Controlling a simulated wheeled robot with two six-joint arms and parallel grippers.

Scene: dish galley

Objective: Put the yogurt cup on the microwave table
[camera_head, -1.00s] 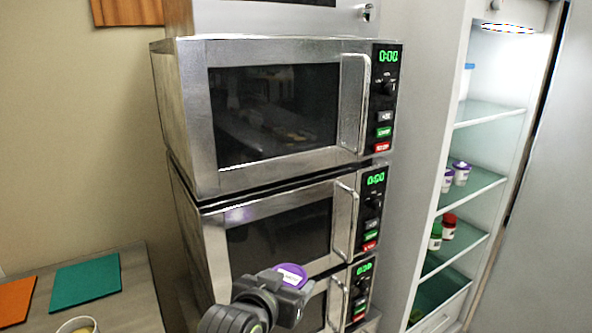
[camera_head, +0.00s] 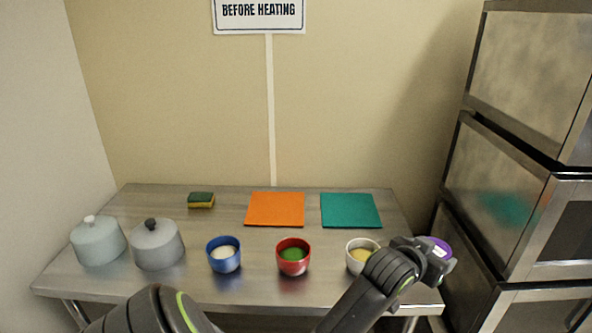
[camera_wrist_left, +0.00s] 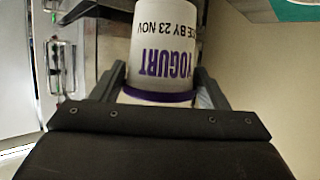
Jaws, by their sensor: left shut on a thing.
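The yogurt cup is white with purple lettering and a purple lid; its body fills the upper middle of the left wrist view (camera_wrist_left: 165,48). My left gripper (camera_wrist_left: 160,92) is shut on it near the lid end. In the head view only the purple lid (camera_head: 440,246) shows clearly, with my left gripper (camera_head: 432,258) around it. The cup is held at the right edge of the steel table (camera_head: 170,205), beside the microwaves. My right gripper is not in view.
On the table stand two lidded pots (camera_head: 98,242) (camera_head: 158,246), a blue bowl (camera_head: 223,262), a red bowl (camera_head: 293,264) and a white bowl (camera_head: 354,268). Behind lie an orange mat (camera_head: 275,209), a teal mat (camera_head: 350,210) and a sponge (camera_head: 201,200). Stacked microwaves (camera_head: 500,190) stand right.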

